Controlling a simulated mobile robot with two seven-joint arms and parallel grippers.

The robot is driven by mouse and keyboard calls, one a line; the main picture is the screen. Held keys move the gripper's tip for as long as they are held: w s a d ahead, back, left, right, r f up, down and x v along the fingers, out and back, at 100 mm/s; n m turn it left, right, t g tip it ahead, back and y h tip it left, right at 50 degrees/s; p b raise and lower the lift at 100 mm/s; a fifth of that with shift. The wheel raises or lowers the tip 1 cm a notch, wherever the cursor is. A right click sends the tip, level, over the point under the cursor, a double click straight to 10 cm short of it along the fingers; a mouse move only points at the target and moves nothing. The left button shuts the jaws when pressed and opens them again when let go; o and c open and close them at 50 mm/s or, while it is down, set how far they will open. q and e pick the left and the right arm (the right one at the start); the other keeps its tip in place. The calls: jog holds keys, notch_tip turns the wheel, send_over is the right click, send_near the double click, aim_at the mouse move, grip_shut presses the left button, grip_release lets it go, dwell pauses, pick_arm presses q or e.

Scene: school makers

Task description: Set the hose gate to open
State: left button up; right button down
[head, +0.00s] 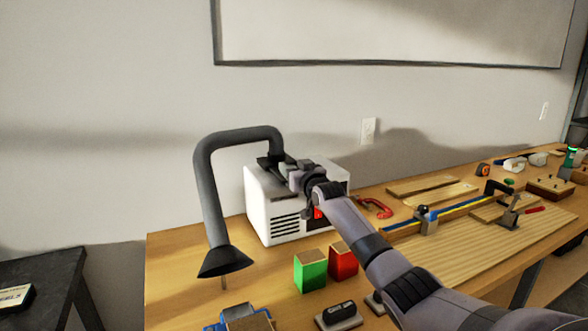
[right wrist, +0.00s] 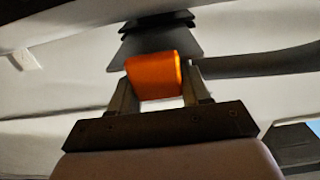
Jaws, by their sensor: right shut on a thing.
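A white vented box (head: 258,206) stands at the left of the bench, with a thick grey hose (head: 205,185) rising from its top and bending down to a dark funnel hood (head: 226,261). My right gripper (head: 287,174) is at the top of the box, near the hose's lower end. In the right wrist view, its two fingers are shut on an orange tab (right wrist: 153,78), which seems to be the handle of the hose gate. Behind the tab is a dark stepped fitting (right wrist: 155,42). The gate's slide is mostly hidden in the head view. My left gripper is out of view.
A green block (head: 310,275) and a red block (head: 342,262) stand in front of the box, close to my right arm. A red clamp (head: 376,208), boards and tools lie to the right. The wall is close behind.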

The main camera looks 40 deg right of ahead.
jog(key=c, duration=0.6)
grip_release()
jog(key=v, duration=0.7)
dwell(0.6)
jog(key=shift+s, duration=0.1)
